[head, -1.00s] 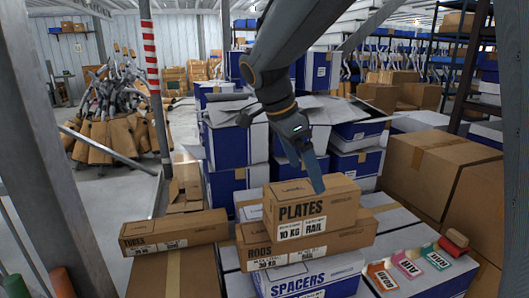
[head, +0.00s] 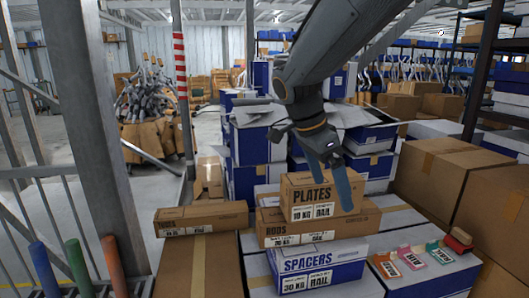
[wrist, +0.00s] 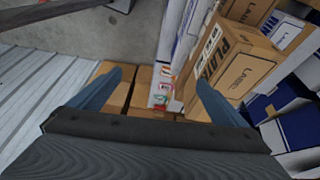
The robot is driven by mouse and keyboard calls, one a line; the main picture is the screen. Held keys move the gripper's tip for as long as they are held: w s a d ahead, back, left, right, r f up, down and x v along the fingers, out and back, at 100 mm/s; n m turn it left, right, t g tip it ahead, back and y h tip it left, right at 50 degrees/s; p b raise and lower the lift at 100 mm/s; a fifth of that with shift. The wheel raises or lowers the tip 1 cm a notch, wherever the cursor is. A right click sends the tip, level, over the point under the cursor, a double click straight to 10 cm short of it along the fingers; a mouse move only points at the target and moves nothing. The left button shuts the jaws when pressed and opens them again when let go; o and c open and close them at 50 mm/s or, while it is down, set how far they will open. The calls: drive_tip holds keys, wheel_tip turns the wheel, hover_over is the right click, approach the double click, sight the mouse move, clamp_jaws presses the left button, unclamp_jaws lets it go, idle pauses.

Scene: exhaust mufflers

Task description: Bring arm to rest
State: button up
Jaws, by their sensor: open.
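My gripper (head: 328,180) hangs from my arm near the middle of the head view. Its blue fingers point down in front of the brown PLATES box (head: 305,186), covering part of its right side. I cannot tell from this view whether they touch the box. In the wrist view my gripper (wrist: 157,85) has its two blue fingers spread wide with nothing held between them. The PLATES box also shows there (wrist: 243,78), beyond the right finger.
The PLATES box rests on a RODS box (head: 350,220), above a blue-white SPACERS box (head: 350,265). A long brown box (head: 200,218) lies left. Coloured label cards (head: 412,257) lie right. A grey post (head: 107,130) stands left; large cartons (head: 440,170) stand right.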

drive_tip(key=s+d+f+n+y, duration=0.2)
drive_tip(key=s+f+n, duration=0.5)
drive_tip(key=f, duration=0.1)
drive_tip(key=s+d+f+n+y, duration=0.2)
drive_tip(key=s+f+n, duration=0.5)
drive_tip(key=f+n, duration=0.1)
drive_tip(key=shift+s+f, duration=0.35)
drive_tip(key=shift+f, duration=0.3)
